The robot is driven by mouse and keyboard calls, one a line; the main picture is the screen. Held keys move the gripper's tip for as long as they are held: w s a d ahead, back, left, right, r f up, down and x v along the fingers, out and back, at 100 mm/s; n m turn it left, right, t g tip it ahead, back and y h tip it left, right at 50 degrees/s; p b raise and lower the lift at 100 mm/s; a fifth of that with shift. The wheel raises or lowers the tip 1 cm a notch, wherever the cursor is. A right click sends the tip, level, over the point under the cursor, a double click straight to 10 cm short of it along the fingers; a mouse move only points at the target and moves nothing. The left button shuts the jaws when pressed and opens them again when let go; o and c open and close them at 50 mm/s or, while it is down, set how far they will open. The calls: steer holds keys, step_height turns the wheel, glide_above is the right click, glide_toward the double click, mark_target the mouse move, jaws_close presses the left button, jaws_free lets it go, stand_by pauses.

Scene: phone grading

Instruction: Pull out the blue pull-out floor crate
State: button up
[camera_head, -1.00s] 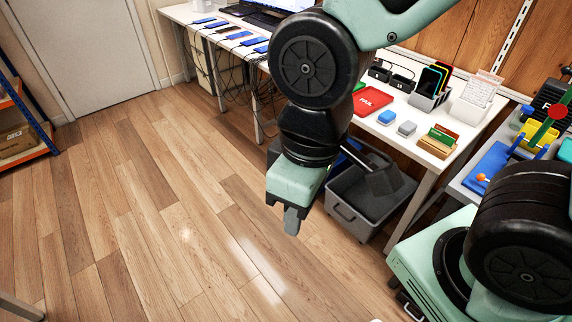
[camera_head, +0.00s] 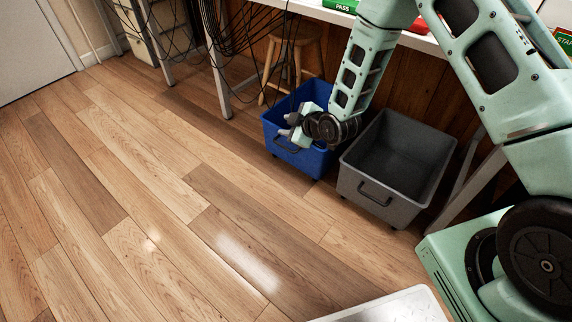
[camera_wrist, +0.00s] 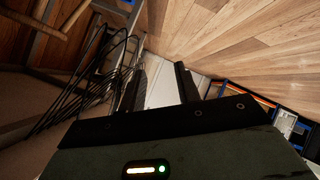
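The blue floor crate (camera_head: 310,164) stands on the floor under the bench, with a dark handle (camera_head: 286,147) on its front wall. My gripper (camera_head: 288,128) is at the crate's upper front, overlapping its front rim in the head view and pointing left. Whether it touches the crate cannot be told. In the wrist view my gripper (camera_wrist: 161,82) has its two dark fingers apart with nothing between them. My forearm hides part of the crate's right side and inside.
A grey crate (camera_head: 358,205) with a front handle stands close right of the blue one. A wooden stool (camera_head: 297,50) is behind. Cables (camera_head: 240,25) and a bench leg (camera_head: 217,75) are to the left. The floor (camera_head: 150,190) in front is clear.

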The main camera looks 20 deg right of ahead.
steer(key=d+f+t+b, duration=0.2)
steer(key=d+f+b, duration=0.25)
steer(key=f, duration=0.85)
steer(key=n+t+b, duration=0.2)
steer(key=t+b, duration=0.1)
steer(key=b, duration=0.3)
glide_toward(286, 148)
steer(key=b+x, duration=0.2)
steer(key=x, duration=0.1)
steer(key=b+x, duration=0.5)
steer(key=x, duration=0.1)
steer(key=shift+w+f+b, duration=0.2)
steer(key=shift+f+b, duration=0.15)
steer(key=shift+f, duration=0.05)
steer(key=shift+w+a, duration=0.1)
steer(key=shift+w, duration=0.45)
steer(key=shift+g, duration=0.3)
jaws_close()
